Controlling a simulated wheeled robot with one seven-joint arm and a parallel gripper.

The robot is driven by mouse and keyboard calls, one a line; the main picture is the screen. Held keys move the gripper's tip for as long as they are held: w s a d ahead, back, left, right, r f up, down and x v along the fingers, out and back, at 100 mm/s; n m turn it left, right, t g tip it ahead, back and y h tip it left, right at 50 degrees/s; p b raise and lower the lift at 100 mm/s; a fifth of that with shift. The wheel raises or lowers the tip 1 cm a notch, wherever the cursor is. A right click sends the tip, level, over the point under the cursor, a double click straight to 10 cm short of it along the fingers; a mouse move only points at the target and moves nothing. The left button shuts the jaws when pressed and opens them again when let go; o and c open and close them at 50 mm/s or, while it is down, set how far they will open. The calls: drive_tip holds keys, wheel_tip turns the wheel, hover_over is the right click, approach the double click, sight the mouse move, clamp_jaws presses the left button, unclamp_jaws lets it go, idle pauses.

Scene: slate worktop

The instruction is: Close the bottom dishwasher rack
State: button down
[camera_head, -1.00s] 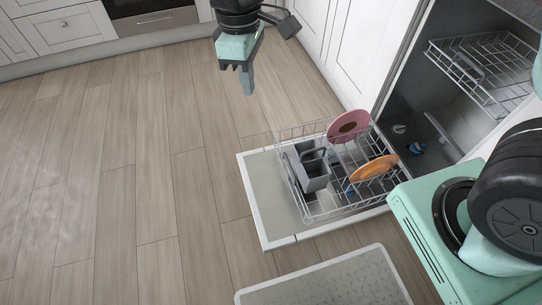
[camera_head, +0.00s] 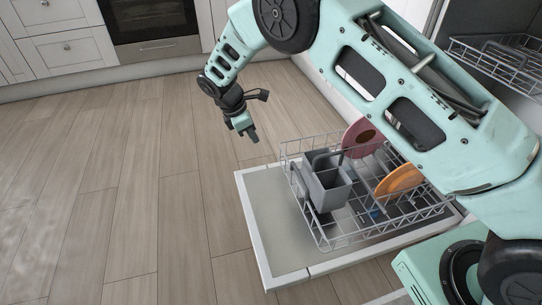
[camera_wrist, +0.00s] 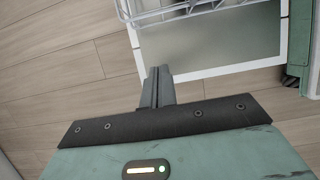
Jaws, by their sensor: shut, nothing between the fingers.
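The bottom dishwasher rack (camera_head: 335,243) is a grey wire basket pulled out over the open, lowered dishwasher door (camera_head: 262,240). It holds a pink plate, an orange plate and a grey cutlery basket (camera_head: 328,188). My gripper (camera_head: 254,138) is shut and empty, in the air beyond the rack's far left corner and apart from it. In the wrist view my gripper's fingers (camera_wrist: 157,88) are together and point toward the door's edge (camera_wrist: 215,70). A strip of the rack (camera_wrist: 170,10) shows at the top there. My arm hides part of the dishwasher's inside.
The upper rack (camera_head: 500,58) shows inside the dishwasher at the upper right. White cabinets (camera_head: 62,50) and an oven (camera_head: 155,25) stand at the back. The wooden floor (camera_head: 130,200) left of the door is clear.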

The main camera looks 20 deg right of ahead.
drive_tip(key=b+x, duration=0.5)
drive_tip(key=x, duration=0.5)
drive_tip(key=b, duration=0.3)
hover_over(283, 161)
drive_tip(key=a, duration=0.2)
drive_tip(key=shift+s+a+r, duration=0.1)
drive_tip(key=shift+a+r, duration=0.05)
drive_tip(key=shift+p, duration=0.35)
